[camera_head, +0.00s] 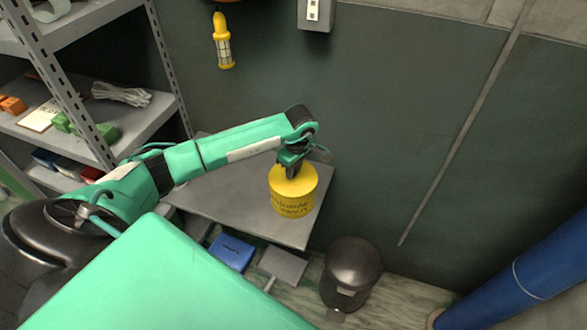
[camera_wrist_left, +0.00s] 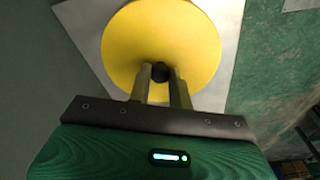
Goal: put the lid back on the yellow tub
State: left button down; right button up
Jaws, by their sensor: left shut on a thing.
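The yellow tub (camera_head: 292,204) with dark lettering stands upright on a grey table in the head view. Its round yellow lid (camera_wrist_left: 160,30) fills the upper middle of the left wrist view and has a small dark knob (camera_wrist_left: 160,72). My left gripper (camera_head: 292,171) points down over the tub's top, and its two fingers (camera_wrist_left: 161,78) are shut on the knob. The lid lies at the top of the tub with no gap that I can make out; I cannot tell if it is fully seated. The lid hides the tub's inside. My right gripper is not in view.
The grey table (camera_head: 225,200) is bare around the tub, with a wall behind. A metal shelf (camera_head: 140,110) stands at left. A blue box (camera_head: 231,252) and a dark bin (camera_head: 351,270) are below the table's front. A yellow lamp (camera_head: 222,45) hangs on the wall.

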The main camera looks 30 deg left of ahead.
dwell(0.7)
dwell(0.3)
pick_arm(q)
jog(key=c, duration=0.7)
grip_release()
jog(key=shift+r, duration=0.1)
jog(key=shift+r+p, duration=1.4)
jog(key=shift+r, duration=2.05)
